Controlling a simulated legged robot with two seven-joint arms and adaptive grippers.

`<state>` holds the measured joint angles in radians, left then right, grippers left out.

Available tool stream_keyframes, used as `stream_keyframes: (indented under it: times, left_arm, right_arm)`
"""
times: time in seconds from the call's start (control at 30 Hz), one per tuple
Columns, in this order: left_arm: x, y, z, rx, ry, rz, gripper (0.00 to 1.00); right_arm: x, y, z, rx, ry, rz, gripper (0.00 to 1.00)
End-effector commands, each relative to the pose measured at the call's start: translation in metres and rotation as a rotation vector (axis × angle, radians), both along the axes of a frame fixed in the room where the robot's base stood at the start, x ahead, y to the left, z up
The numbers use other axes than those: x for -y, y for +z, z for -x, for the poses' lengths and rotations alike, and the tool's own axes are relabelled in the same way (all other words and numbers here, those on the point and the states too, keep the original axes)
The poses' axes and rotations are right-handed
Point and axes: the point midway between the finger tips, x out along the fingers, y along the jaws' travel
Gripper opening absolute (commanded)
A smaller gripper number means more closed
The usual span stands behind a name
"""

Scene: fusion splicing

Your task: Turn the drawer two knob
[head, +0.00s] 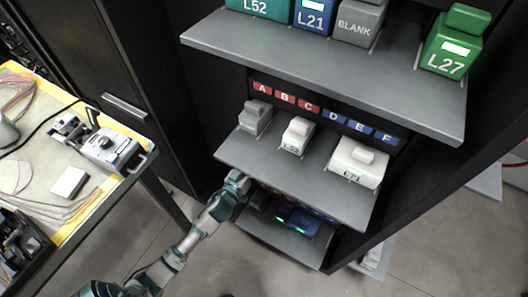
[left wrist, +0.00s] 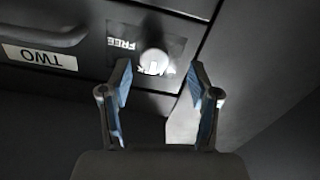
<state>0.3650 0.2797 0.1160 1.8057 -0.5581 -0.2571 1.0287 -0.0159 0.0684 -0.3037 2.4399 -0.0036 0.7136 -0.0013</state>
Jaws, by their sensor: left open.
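In the left wrist view, the drawer two knob (left wrist: 153,62) is a small, pale round knob on a dark plate, with the word FREE upside down beside it. Other lettering around the knob is partly hidden. The dark drawer front carries a white label TWO (left wrist: 40,57), also upside down. My left gripper (left wrist: 160,66) is open and empty, with its two fingertips on either side of the knob in the picture; I cannot tell whether they touch it. In the head view, my left gripper (head: 238,182) is by the left end of the middle shelf, and the knob is not visible.
A drawer handle (left wrist: 45,36) lies left of the knob. The rack's middle shelf (head: 300,178) holds grey and white modules, with a lower shelf (head: 280,245) beneath. A worktable (head: 30,165) with a splicing device (head: 108,148) stands at left. Grey floor shows between table and rack.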

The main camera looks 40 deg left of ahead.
Motion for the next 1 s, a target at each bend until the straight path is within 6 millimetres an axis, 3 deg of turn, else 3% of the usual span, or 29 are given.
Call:
stream_keyframes:
  times: [0.23, 0.6, 0.87, 1.0]
  left_arm:
    - [-0.006, -0.001, -0.034, 0.000, -0.002, -0.003, 0.62]
    - [-0.009, 0.001, -0.040, 0.001, -0.001, 0.001, 0.62]
    - [-0.009, 0.001, -0.040, 0.001, 0.000, 0.000, 0.02]
    - [-0.010, 0.001, -0.039, 0.000, 0.000, -0.002, 0.02]
  right_arm:
    - [0.000, 0.000, -0.004, 0.032, 0.002, -0.001, 0.40]
    - [-0.003, 0.001, -0.008, 0.037, 0.003, 0.002, 0.40]
    - [-0.003, 0.001, -0.007, 0.037, 0.003, 0.002, 0.40]
    - [-0.003, 0.002, -0.007, 0.038, 0.003, 0.002, 0.40]
